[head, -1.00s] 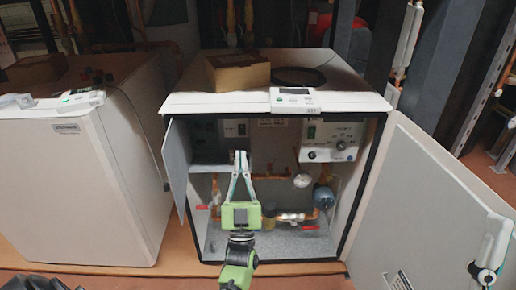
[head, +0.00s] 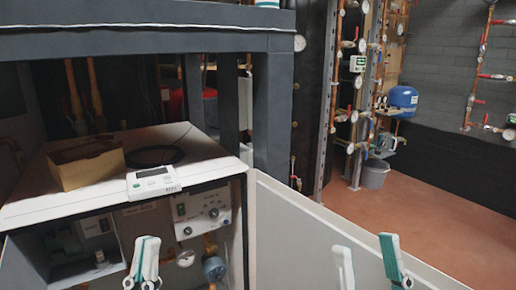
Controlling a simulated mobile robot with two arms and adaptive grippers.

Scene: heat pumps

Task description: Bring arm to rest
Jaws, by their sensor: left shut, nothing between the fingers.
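My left gripper (head: 146,252) shows at the bottom of the head view, in front of the open heat pump cabinet. Its green and grey fingers are together and hold nothing. My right gripper (head: 367,255) is at the bottom, right of the left one, in front of the open door panel (head: 305,228). Its two fingers stand apart with nothing seen between them. The arms behind both grippers are below the frame. I cannot tell whether the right fingers touch the door.
The heat pump (head: 100,210) has a cardboard box (head: 87,165) and a white control unit (head: 153,181) on top. Inside are a gauge (head: 186,258) and a control box (head: 203,214). Dark posts (head: 271,110) rise behind. Reddish floor (head: 430,200) lies open at right.

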